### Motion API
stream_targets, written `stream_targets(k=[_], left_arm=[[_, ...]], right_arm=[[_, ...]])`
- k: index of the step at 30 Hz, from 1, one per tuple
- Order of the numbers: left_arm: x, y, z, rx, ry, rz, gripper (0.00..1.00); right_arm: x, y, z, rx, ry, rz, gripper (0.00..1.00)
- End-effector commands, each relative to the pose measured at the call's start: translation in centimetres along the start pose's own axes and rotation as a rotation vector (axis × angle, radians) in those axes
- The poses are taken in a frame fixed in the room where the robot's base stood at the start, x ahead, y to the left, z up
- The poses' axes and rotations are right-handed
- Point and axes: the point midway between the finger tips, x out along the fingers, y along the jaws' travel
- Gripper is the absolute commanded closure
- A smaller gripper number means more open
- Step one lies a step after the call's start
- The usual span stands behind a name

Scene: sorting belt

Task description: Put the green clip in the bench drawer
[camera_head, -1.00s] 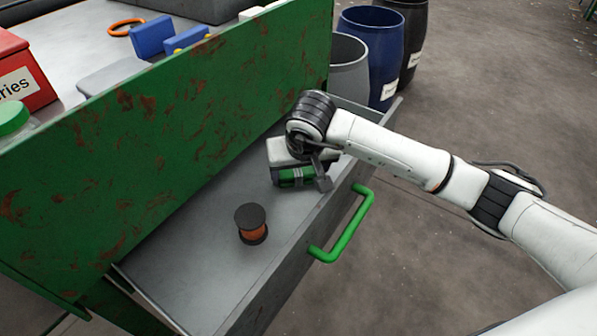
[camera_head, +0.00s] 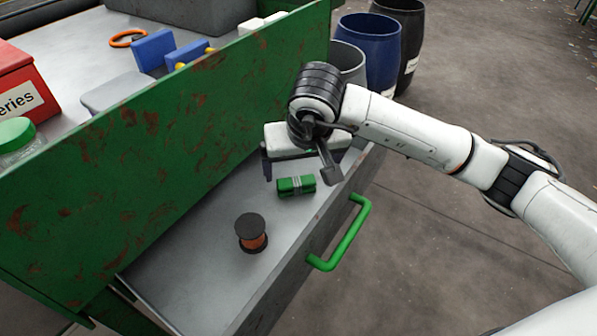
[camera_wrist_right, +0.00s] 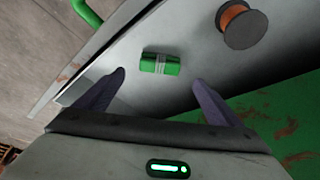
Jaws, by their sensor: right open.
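The green clip (camera_head: 296,186), a small green block with a grey band, lies on the floor of the open bench drawer (camera_head: 190,285). It also shows in the right wrist view (camera_wrist_right: 160,64), ahead of the fingers and between their lines. My right gripper (camera_head: 299,170) is above the drawer, just behind and over the clip. In the right wrist view its two dark fingers (camera_wrist_right: 155,95) are spread wide with nothing between them. The clip is apart from both fingers. My left gripper is not in view.
A spool with orange winding (camera_head: 251,232) stands in the drawer near the clip. The green rusty bench panel (camera_head: 160,150) rises along the drawer's back side. The green drawer handle (camera_head: 343,238) sticks out in front. Barrels (camera_head: 368,50) stand behind.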

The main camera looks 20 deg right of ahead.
Motion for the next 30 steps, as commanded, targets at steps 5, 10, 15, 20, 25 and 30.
stream_targets(k=[5, 10, 15, 20, 25, 30], left_arm=[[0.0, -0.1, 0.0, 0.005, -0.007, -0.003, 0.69], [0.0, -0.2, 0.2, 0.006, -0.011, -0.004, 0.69], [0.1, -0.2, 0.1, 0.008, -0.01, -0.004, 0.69], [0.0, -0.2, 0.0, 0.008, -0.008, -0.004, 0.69], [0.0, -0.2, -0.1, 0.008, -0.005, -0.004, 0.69], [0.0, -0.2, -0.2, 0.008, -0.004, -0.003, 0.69]], right_arm=[[-2.4, 0.0, -0.1, 0.0, 0.001, 0.0, 0.12], [-3.0, 0.1, 0.0, 0.001, -0.001, 0.001, 0.12], [-3.0, 0.0, 0.0, 0.001, -0.001, 0.001, 0.12], [-3.0, 0.0, 0.0, 0.001, -0.001, 0.001, 0.12], [-3.0, 0.0, 0.0, 0.001, -0.001, 0.001, 0.12], [-3.0, 0.0, 0.0, 0.001, -0.001, 0.001, 0.12]])
